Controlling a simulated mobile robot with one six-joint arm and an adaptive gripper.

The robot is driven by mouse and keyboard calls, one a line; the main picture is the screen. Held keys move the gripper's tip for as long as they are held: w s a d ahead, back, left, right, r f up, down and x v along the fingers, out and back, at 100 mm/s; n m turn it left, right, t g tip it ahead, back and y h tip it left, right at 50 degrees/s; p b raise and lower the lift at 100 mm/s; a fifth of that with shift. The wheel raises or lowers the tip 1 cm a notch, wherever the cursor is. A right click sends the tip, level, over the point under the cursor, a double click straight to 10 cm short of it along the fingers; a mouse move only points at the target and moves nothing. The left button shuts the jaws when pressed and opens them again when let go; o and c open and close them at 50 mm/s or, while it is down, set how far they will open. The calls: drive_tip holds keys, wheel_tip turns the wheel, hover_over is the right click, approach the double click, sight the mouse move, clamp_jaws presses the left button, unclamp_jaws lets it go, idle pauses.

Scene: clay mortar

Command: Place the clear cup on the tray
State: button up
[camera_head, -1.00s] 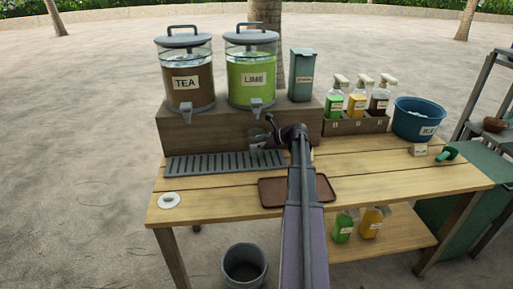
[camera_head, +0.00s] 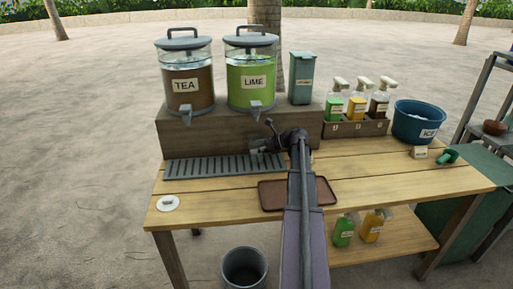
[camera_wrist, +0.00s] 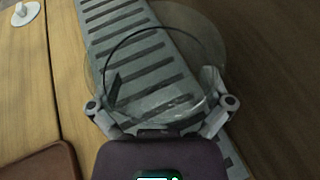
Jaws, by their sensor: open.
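The clear cup (camera_wrist: 150,104) shows in the wrist view as a see-through round rim and wall over the grey slatted drip grate. My gripper (camera_wrist: 163,82) is open, with one finger on each side of the cup; whether they touch it is unclear. In the head view my gripper (camera_head: 262,144) is low over the grate, below the lime dispenser, and the cup cannot be made out clearly there. The brown tray (camera_head: 267,203) lies on the table in front of the grate, partly hidden by my arm. Its corner shows in the wrist view (camera_wrist: 42,163).
The drip grate (camera_head: 205,167) lies before a wooden riser holding the tea dispenser (camera_head: 187,85) and lime dispenser (camera_head: 252,85). Pump bottles (camera_head: 357,106) and a blue ice bucket (camera_head: 419,123) stand right. A white disc (camera_head: 168,203) lies left.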

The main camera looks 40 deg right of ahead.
drive_tip(key=shift+r, duration=0.15)
drive_tip(key=shift+r+p, duration=0.15)
drive_tip(key=shift+p, duration=0.15)
drive_tip(key=p+v, duration=0.4)
drive_tip(key=v, duration=0.8)
